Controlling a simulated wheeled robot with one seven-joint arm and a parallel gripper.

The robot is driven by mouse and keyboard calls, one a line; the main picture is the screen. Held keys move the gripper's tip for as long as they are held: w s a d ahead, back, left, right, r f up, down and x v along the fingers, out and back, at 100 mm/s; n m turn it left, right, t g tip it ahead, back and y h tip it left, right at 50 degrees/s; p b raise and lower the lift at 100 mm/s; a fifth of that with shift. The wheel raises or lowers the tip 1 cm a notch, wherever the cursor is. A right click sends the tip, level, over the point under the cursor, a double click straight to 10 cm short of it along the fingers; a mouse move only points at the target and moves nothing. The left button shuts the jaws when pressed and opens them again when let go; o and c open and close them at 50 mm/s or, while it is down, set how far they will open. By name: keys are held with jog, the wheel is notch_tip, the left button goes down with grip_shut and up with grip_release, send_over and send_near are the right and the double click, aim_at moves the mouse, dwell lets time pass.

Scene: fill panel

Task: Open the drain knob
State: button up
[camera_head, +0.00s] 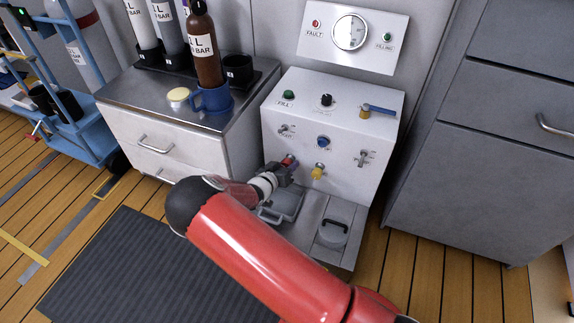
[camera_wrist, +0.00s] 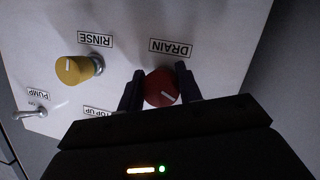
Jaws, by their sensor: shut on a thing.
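The drain knob (camera_wrist: 162,88) is red with a white pointer line. It sits beside the DRAIN label (camera_wrist: 171,47), which appears upside down in the wrist view. My gripper (camera_wrist: 160,84) has one dark finger on each side of the knob and is shut on it. The white line on the knob lies slanted, nearer to crosswise, in the wrist view. In the head view the red knob (camera_head: 289,160) shows at my gripper (camera_head: 284,168), low on the left of the white panel's front (camera_head: 338,163). The fingers partly cover it there.
A yellow RINSE knob (camera_wrist: 78,69) is beside the drain knob; it also shows in the head view (camera_head: 318,171). Small toggles and a blue knob (camera_head: 323,142) are above. A grey lidded basin (camera_head: 285,203) lies below. A drawer cabinet (camera_head: 160,140) stands left.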

jog(key=n+h, duration=0.1)
jog(key=n, duration=0.1)
jog(key=shift+n+h, duration=0.4)
jog(key=n+h+b, duration=0.1)
jog(key=n, duration=0.2)
jog(key=n+t+h+b, duration=0.1)
jog(key=n, duration=0.2)
jog(key=n+t+b, duration=0.1)
jog(key=n, duration=0.2)
jog(key=shift+n+h, duration=0.3)
jog(key=shift+n, duration=0.1)
jog(key=n+t+b, duration=0.1)
jog(key=n, duration=0.2)
jog(key=n+t, duration=0.1)
jog(key=n, duration=0.2)
jog(key=shift+a+r+b, duration=0.1)
jog(key=shift+r+b, duration=0.05)
jog(key=shift+b, duration=0.2)
jog(key=n+t, duration=0.1)
jog(key=n, duration=0.2)
jog(key=n+t+y, duration=0.1)
jog(key=n, duration=0.2)
jog(key=shift+n, duration=0.3)
jog(key=shift+n+t+y, duration=0.3)
jog(key=shift+y, duration=0.1)
jog(key=o, duration=1)
jog(key=shift+r, duration=0.1)
